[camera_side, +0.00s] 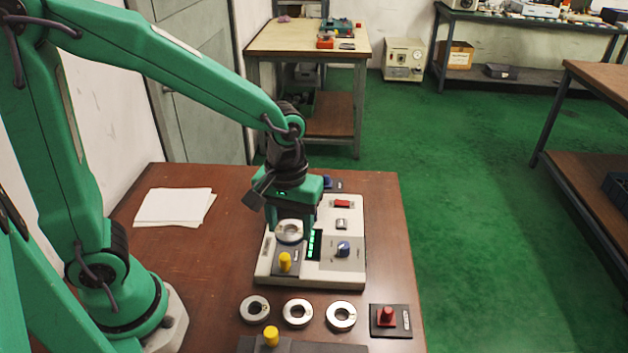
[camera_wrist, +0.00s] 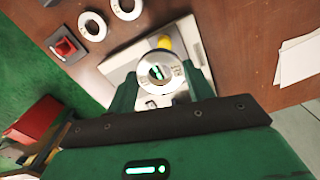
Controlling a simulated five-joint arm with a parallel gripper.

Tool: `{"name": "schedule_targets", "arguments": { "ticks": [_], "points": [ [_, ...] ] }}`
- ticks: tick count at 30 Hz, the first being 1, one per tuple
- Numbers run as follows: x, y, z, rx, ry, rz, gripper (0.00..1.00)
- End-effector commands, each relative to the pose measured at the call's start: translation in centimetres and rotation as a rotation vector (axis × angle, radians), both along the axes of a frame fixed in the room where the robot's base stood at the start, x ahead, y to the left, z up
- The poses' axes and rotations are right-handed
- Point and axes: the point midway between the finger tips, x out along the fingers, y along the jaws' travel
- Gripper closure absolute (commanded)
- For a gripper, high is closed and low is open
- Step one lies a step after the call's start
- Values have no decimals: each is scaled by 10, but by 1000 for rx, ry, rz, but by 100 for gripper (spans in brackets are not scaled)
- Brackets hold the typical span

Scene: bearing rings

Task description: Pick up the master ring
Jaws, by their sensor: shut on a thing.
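My gripper (camera_side: 290,229) hangs over the left part of a pale instrument box (camera_side: 349,274). Its two green fingers are shut on a steel ring (camera_side: 289,240), one on each side. In the wrist view the same ring (camera_wrist: 147,79) lies flat between the fingers, with small marks on its face and the box showing through its hole. I cannot read the marks, and I cannot tell for sure how far the ring is from the box. Three other rings lie in a row on the table in front: left (camera_side: 245,311), middle (camera_side: 287,316) and right (camera_side: 331,320).
A yellow knob (camera_side: 285,262) stands on the box near the held ring. A red-knobbed block (camera_side: 388,319) is at front right, and a dark fixture with a yellow knob (camera_side: 271,336) at the front edge. Papers (camera_side: 173,207) lie at left.

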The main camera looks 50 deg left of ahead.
Motion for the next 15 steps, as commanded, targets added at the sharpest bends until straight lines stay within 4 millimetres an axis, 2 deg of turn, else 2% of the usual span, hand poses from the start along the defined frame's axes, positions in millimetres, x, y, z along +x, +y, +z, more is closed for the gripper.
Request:
{"name": "schedule_targets", "arguments": {
  "ticks": [6, 15],
  "points": [
    [-16, -24, 17, -1, -3, -3, 82],
    [-25, -36, 27, 0, -1, 0, 82]
  ]
}}
